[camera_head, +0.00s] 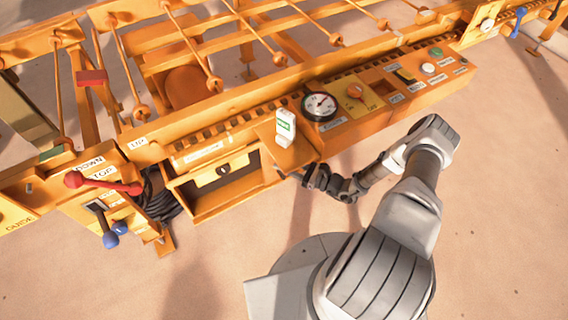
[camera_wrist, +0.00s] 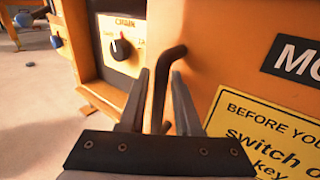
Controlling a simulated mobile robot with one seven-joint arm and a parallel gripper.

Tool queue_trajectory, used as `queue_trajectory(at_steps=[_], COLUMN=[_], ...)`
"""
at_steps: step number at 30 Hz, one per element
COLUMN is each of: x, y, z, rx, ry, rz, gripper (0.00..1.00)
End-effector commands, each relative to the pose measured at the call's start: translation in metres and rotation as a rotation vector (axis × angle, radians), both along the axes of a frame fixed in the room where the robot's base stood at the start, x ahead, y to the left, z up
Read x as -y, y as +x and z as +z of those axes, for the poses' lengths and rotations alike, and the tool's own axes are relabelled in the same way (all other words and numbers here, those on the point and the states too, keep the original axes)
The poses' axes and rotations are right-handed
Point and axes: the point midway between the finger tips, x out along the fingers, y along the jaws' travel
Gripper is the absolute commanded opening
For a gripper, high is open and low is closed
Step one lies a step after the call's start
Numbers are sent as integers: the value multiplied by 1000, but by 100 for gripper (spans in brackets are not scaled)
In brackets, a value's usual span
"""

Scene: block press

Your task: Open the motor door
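The motor door (camera_wrist: 225,55) is an orange panel in the wrist view, with a black label starting "MO" and a yellow warning sign. A dark bent handle (camera_wrist: 174,58) sticks out from it. My gripper (camera_wrist: 160,74) is open, with one finger on each side of the handle. Gaps show between the fingers and the bar, so it does not look clamped. In the head view my gripper (camera_head: 298,176) is low at the machine's front, below an orange top plate (camera_head: 288,154). The door's face and the handle cannot be made out there.
Left of the door is a recess with a "CHAIN" knob panel (camera_wrist: 121,48). The head view shows gauge (camera_head: 320,106), switches and buttons along the orange machine, and red and blue levers (camera_head: 104,183) at the left. The sandy floor in front is clear.

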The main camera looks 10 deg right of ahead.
Motion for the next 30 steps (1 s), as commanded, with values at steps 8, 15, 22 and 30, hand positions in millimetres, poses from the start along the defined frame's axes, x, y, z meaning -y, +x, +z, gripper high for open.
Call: queue_trajectory(at_steps=[8,15,22,30], x=[27,72,111,132], y=[-21,-60,-93,-111], z=[2,2,1,0], rx=[-1,-2,-1,-1], ry=[-1,-2,-3,-1], rz=[-4,-5,-3,-1], gripper=[32,32,32,32])
